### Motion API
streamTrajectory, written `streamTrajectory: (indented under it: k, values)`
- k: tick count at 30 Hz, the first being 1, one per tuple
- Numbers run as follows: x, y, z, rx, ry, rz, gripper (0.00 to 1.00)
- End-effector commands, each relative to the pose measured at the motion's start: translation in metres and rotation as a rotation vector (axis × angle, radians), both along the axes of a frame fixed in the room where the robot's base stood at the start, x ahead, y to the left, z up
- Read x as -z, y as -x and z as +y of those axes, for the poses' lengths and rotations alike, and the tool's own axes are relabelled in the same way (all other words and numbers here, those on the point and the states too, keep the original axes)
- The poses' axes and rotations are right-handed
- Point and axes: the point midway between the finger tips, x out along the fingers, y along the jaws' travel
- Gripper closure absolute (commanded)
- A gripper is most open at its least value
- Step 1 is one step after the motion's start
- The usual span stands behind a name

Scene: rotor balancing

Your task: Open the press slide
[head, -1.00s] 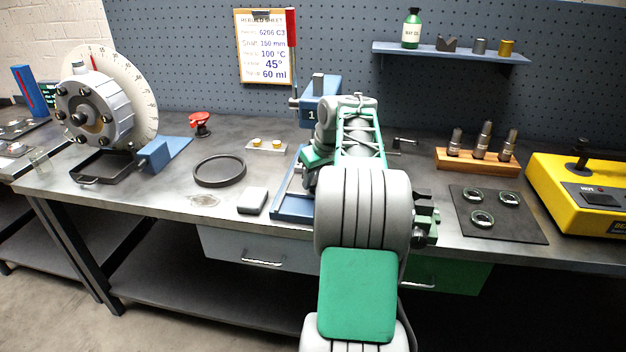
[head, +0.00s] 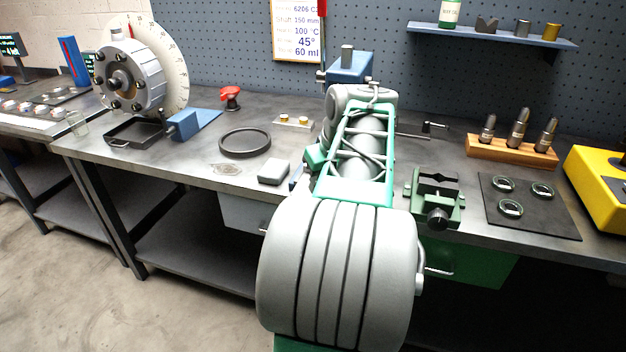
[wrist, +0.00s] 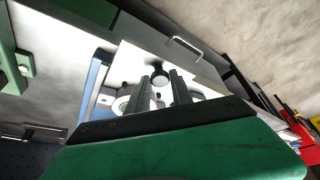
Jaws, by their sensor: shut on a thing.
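The blue press (head: 348,66) stands at the back of the bench, mostly hidden behind my arm in the head view. In the wrist view part of its blue frame (wrist: 94,78) shows left of my gripper. My gripper (wrist: 161,88) shows only in the wrist view, where its two dark fingers reach over a bright pale surface. A dark round knob (wrist: 160,73) shows at the fingertips. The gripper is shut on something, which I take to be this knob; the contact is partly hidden. I cannot tell how far the slide is open.
A green vise (head: 436,195) stands right of my arm. A grey block (head: 274,172) and a black ring (head: 245,142) lie to its left. The grey drawer (wrist: 185,40) with its handle shows in the wrist view. A wooden rack (head: 510,152) stands at the right.

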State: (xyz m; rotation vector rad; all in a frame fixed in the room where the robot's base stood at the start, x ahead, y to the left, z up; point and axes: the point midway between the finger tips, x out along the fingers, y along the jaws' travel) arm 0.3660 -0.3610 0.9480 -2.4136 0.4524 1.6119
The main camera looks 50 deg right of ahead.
Motion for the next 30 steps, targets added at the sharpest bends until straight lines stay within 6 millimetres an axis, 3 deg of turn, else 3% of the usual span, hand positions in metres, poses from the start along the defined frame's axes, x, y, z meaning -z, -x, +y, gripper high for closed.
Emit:
streamTrajectory:
  k: [4, 5, 12, 22, 30]
  values:
    - [-0.001, 0.001, -0.001, 0.006, 0.001, 0.0, 1.0]
    - [-0.001, 0.0, -0.001, 0.006, 0.0, 0.001, 0.72]
    - [-0.001, -0.001, 0.001, 0.0, 0.0, 0.001, 0.52]
    - [-0.007, 0.0, 0.002, -0.001, 0.001, 0.0, 0.51]
    - [-0.058, 0.02, 0.008, 0.0, 0.002, 0.0, 0.51]
